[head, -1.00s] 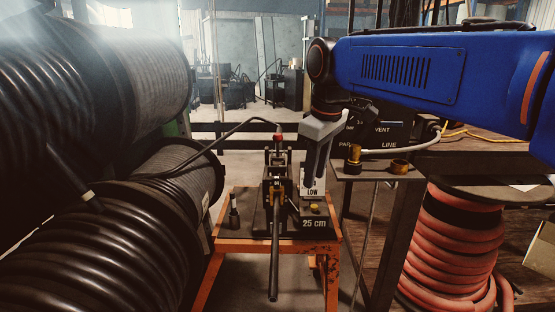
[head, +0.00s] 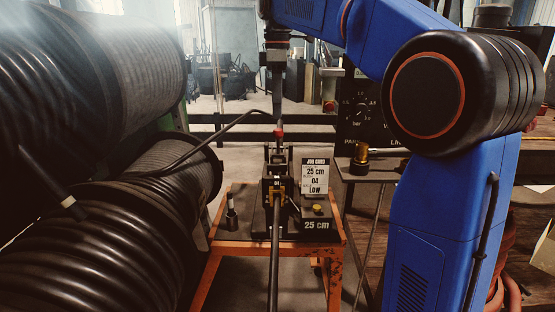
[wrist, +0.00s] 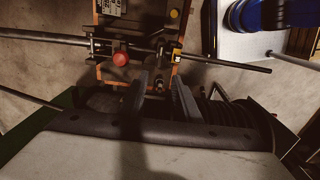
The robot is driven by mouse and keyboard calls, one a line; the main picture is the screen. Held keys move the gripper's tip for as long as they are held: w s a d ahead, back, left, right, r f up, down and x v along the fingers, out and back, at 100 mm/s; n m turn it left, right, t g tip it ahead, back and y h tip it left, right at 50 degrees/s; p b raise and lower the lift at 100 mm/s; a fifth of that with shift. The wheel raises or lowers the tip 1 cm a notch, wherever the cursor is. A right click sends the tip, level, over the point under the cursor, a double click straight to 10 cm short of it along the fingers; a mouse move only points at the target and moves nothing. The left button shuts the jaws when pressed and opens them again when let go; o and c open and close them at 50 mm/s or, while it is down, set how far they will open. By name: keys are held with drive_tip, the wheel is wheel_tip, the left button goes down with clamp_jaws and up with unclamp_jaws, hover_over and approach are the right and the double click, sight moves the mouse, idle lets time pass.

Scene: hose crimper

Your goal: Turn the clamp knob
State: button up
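A round red knob (head: 278,132) tops the dark crimper (head: 277,182) on the orange stand. The red knob also shows in the wrist view (wrist: 120,59), left of my fingers. My gripper (head: 277,112) points down just above or behind the red knob in the head view; the exact gap in depth is unclear. In the wrist view my gripper (wrist: 164,82) has its two fingers apart with nothing between them. A small yellow knob (head: 318,209) sits on the block marked 25 cm.
Large hose reels (head: 90,230) fill the left. The orange stand (head: 225,248) is low; a side table with brass fittings (head: 361,158) is at right.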

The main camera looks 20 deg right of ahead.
sight(278, 168)
wheel_tip(278, 168, down, 17)
drive_tip(key=shift+r, duration=0.1)
idle(0.5)
clamp_jaws()
